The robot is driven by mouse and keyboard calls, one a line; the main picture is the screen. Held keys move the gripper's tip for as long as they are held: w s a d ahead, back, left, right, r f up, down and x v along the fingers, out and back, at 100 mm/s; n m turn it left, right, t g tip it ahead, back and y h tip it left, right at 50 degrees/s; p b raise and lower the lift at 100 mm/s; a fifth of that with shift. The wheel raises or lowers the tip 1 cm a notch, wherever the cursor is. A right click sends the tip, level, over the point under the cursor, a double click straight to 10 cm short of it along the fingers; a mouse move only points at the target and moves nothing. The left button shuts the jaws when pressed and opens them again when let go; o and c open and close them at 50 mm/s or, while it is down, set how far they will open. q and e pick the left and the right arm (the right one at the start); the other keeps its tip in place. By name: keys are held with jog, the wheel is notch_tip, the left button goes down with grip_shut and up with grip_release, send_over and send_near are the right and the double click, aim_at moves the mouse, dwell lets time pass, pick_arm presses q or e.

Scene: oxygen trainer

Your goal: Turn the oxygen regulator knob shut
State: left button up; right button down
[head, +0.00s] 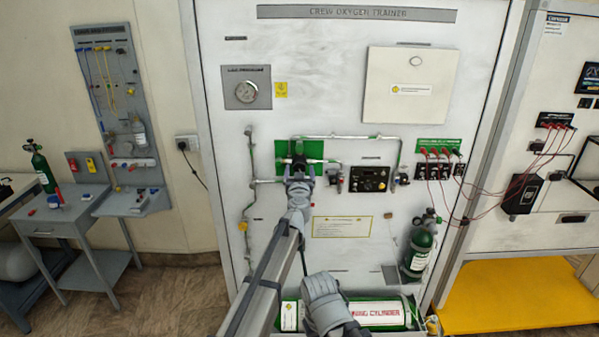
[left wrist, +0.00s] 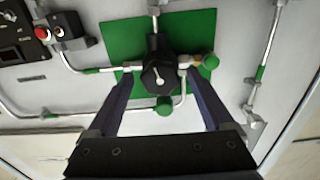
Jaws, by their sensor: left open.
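The black regulator knob (left wrist: 158,74) with a pale pointer on its face sits on a green panel (left wrist: 118,42) in the left wrist view. My left gripper (left wrist: 158,84) is open, with one finger on each side of the knob. Whether either finger touches it I cannot tell. In the head view my left gripper (head: 299,170) is in front of the green panel (head: 316,148) and hides most of the knob.
Metal pipes (left wrist: 90,110) with green fittings run around the regulator. A black control box (head: 369,179) is to its right. A green cylinder (head: 418,250) hangs lower right, and a training cylinder (head: 378,313) lies at the bottom. A pressure gauge (head: 246,91) is above left.

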pick_arm(q)
grip_shut()
dwell(0.7)
